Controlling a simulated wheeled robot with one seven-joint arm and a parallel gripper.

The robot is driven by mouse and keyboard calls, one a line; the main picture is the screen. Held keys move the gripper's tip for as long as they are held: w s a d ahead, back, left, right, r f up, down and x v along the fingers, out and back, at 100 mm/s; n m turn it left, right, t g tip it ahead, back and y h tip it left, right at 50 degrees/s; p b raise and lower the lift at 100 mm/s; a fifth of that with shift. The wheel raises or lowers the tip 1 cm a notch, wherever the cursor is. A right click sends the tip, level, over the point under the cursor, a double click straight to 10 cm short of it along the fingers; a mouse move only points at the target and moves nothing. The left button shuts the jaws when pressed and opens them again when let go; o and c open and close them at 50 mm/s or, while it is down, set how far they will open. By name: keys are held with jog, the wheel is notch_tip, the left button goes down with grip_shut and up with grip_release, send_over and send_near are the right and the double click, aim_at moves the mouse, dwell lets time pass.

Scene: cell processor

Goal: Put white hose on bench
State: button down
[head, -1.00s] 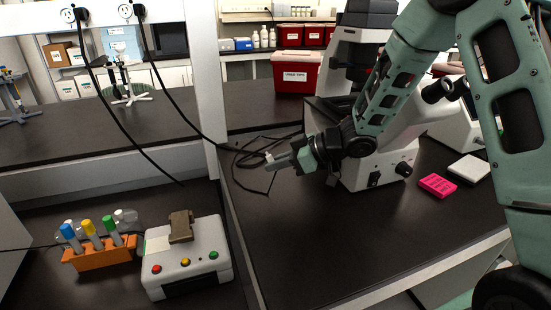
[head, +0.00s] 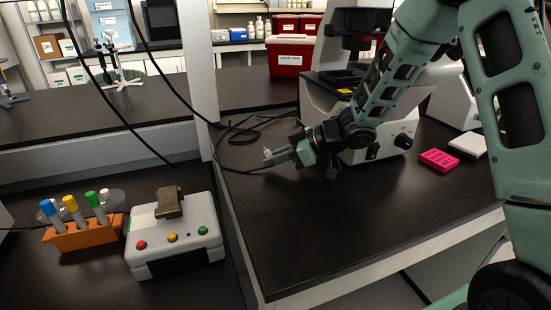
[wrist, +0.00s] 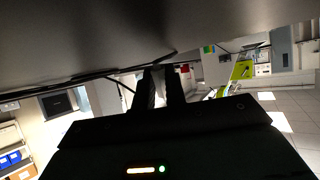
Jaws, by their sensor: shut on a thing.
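My gripper (head: 272,156) is low over the dark bench (head: 330,235), in front of the microscope's base, pointing left. Its fingers are shut on a small pale piece at their tips, which I take to be the white hose (wrist: 158,73). In the wrist view it shows as a light strip between the two dark fingers. Most of it is hidden by the fingers. I cannot tell whether it touches the bench surface, which fills the top of the wrist view.
The microscope (head: 337,112) stands behind my gripper. Black cables (head: 238,134) lie on the bench to its left. A pink rack (head: 439,160) and a white block (head: 467,144) are at right. The front bench is clear. A lower surface at left holds an orange tube rack (head: 83,234) and a button box (head: 174,238).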

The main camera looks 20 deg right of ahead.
jog(key=c, duration=1.4)
grip_release()
jog(key=shift+o, duration=0.2)
notch_tip(320, 180, up, 10)
jog(key=p, duration=0.2)
